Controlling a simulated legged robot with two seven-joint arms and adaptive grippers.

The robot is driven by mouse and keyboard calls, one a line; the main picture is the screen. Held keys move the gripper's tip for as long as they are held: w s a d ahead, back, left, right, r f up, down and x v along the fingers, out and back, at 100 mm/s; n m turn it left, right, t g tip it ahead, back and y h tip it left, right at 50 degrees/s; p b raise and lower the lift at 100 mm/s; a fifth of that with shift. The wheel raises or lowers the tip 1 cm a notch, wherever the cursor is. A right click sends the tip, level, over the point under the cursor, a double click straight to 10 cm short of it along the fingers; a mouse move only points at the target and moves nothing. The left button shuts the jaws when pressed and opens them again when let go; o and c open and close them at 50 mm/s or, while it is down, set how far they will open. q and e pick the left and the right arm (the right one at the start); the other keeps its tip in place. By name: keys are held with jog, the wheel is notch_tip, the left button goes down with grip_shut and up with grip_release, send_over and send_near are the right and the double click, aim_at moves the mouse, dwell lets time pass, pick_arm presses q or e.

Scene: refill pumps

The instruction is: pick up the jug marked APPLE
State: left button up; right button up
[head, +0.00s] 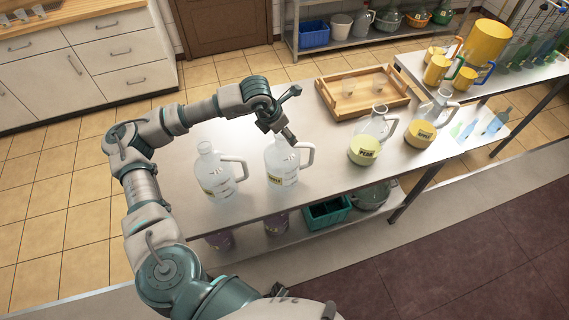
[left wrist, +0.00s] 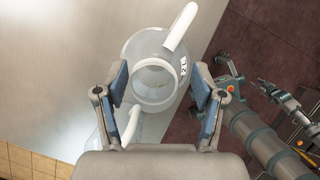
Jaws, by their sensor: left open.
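Two clear jugs with white handles stand upright on the left part of the metal table. My left gripper (head: 290,137) is over the right one of these jugs (head: 283,165). In the left wrist view the open fingers (left wrist: 160,86) are on either side of this jug's round mouth, with nothing clamped; the jug (left wrist: 146,60) shows from above. The left jug (head: 214,172) is beside it. Both have small yellow labels that I cannot read. Further right, a jug labelled PEAR (head: 366,150) and another jug with a yellow label (head: 421,133), apparently APPLE, stand on the table.
A wooden tray (head: 335,106) with small cups lies behind the labelled jugs. Yellow pitchers (head: 437,70) and a big yellow container (head: 487,43) stand on another table at the right. A teal crate (head: 327,212) is on the lower shelf. The handle of the neighbouring jug (left wrist: 132,124) is close to the left finger.

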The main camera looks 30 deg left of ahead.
pick_arm(q)
jog(key=shift+w+a+f, duration=0.2)
jog(key=shift+w+f, duration=0.05)
jog(key=shift+f, duration=0.35)
jog(key=shift+w+a+f, duration=0.2)
jog(key=shift+w+f, duration=0.05)
jog(key=shift+f, duration=0.35)
jog(key=shift+w+a+f, duration=0.1)
jog(key=shift+a+f, duration=0.15)
jog(key=shift+f, duration=0.05)
jog(key=shift+d, duration=0.1)
jog(key=shift+d+r, duration=0.15)
jog(key=shift+d, duration=0.25)
jog(key=c, duration=0.7)
jog(key=shift+d, duration=0.25)
grip_shut()
jog(key=shift+a, duration=0.1)
